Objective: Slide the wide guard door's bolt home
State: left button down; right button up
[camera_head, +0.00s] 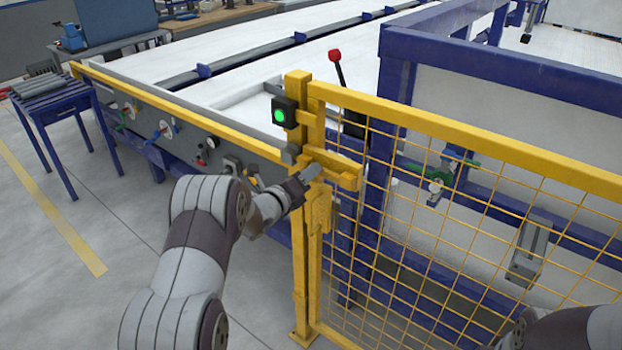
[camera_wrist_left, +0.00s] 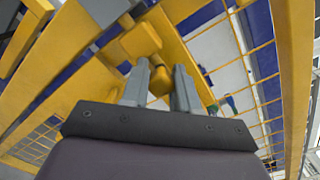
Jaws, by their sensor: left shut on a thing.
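The wide guard door (camera_head: 440,230) is a yellow framed mesh panel standing beside a yellow post (camera_head: 298,250), and it looks closed against it. Its yellow bolt (camera_head: 340,168) lies across the door's edge near the top of the post. My left gripper (camera_head: 307,176) reaches the bolt from the left. In the left wrist view its two grey fingers (camera_wrist_left: 162,90) are shut on the bolt's rounded yellow knob (camera_wrist_left: 158,80). The gripper hides part of the bolt, so how far it sits in its keeper cannot be told.
A box with a lit green lamp (camera_head: 280,115) is on the post above the bolt. A red-knobbed lever (camera_head: 336,57) stands behind the door. A conveyor side with a yellow rail (camera_head: 180,110) runs behind my left arm. The floor (camera_head: 60,270) at left is clear.

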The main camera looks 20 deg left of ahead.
pick_arm(q)
jog(key=c, duration=1)
grip_release()
jog(key=shift+w+a+r, duration=0.1)
jog(key=shift+o, duration=0.8)
jog(key=shift+w+a, duration=0.1)
jog(key=shift+w, duration=0.05)
jog(key=shift+s, duration=0.45)
jog(key=b+v, duration=0.2)
jog(key=v, duration=1)
jog(key=shift+f+b, duration=0.2)
jog(key=shift+b, duration=0.1)
jog(key=shift+w+a, duration=0.1)
